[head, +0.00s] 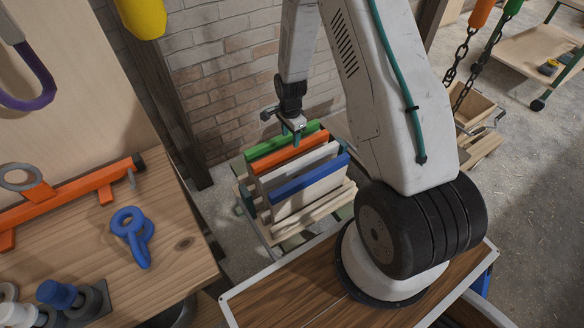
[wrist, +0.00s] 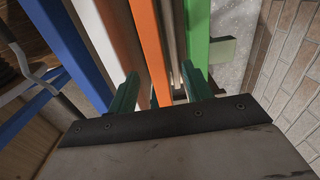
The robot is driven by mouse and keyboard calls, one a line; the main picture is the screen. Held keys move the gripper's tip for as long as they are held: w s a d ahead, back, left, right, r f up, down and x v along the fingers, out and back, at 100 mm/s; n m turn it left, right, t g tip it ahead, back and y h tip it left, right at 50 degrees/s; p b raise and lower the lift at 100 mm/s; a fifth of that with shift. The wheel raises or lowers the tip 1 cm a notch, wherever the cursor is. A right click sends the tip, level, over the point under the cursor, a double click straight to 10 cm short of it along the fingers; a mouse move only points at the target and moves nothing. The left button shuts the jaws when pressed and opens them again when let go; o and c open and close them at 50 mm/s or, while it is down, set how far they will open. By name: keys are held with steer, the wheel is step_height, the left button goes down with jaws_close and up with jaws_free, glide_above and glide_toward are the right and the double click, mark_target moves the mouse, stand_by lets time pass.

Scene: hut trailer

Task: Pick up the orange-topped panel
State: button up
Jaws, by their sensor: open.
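The orange-topped panel (head: 273,158) stands upright in a wooden rack, between a green-topped panel (head: 270,144) and a white-topped panel (head: 300,165). My gripper (head: 298,135) is open at the right part of the orange top, pointing down. In the wrist view, the orange top (wrist: 148,45) runs between the two green fingers of my gripper (wrist: 160,88). The left finger is near the white panel (wrist: 108,35) and the right one is near the green panel (wrist: 197,35). How deep the fingertips reach beside the orange panel I cannot tell.
A blue-topped panel (head: 310,178) stands at the front of the rack (head: 335,198). A brick wall (head: 235,80) rises close behind. A wooden workbench (head: 180,235) with an orange clamp (head: 75,198) and a blue tool (head: 130,232) is at the left.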

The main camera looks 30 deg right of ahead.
mark_target(292, 153)
steer(key=f, duration=0.9)
steer(key=shift+s+f, duration=0.15)
steer(key=shift+s, duration=0.2)
jaws_close()
stand_by(1.0)
